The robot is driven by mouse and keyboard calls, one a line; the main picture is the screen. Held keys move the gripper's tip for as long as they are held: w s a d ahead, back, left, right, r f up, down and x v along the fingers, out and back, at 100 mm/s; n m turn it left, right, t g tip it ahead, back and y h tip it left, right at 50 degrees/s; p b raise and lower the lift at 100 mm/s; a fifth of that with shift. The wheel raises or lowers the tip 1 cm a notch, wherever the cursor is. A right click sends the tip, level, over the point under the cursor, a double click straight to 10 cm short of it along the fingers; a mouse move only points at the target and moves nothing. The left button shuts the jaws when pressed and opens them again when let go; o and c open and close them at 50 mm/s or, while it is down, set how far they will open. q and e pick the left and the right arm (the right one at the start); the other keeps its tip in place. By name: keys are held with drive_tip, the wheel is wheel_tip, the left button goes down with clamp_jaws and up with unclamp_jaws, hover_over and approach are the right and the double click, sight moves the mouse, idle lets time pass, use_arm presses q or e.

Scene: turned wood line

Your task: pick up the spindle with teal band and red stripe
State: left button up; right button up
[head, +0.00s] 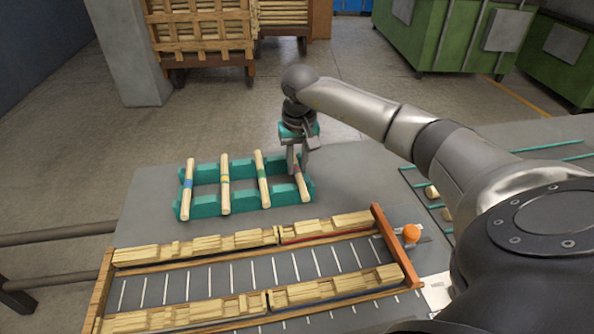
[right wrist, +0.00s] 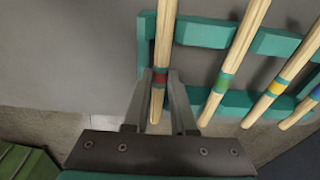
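The spindle with the teal band and red stripe (right wrist: 161,78) is a pale wooden rod at the right end of the teal rack (head: 206,210). It also shows in the head view (head: 303,187), its far end hidden by the gripper. My right gripper (head: 298,170) points down over it. In the right wrist view the fingers (right wrist: 160,88) stand close on both sides of the red stripe and look shut on it. The spindle still appears to lie in the rack's notches. My left gripper is out of view.
Three other spindles lie in the rack, with green (head: 262,178), yellow (head: 225,182) and blue (head: 187,188) marks. In front is a wood-lined conveyor (head: 235,278) with an orange knob (head: 411,233) at its right end. Bare grey table lies between rack and conveyor.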

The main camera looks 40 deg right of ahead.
sight(297, 169)
clamp_jaws()
drive_tip(key=shift+r, duration=0.1)
drive_tip(key=shift+r, duration=0.6)
wheel_tip(297, 169, up, 19)
drive_tip(key=p, duration=0.4)
drive_tip(key=shift+f, duration=0.2)
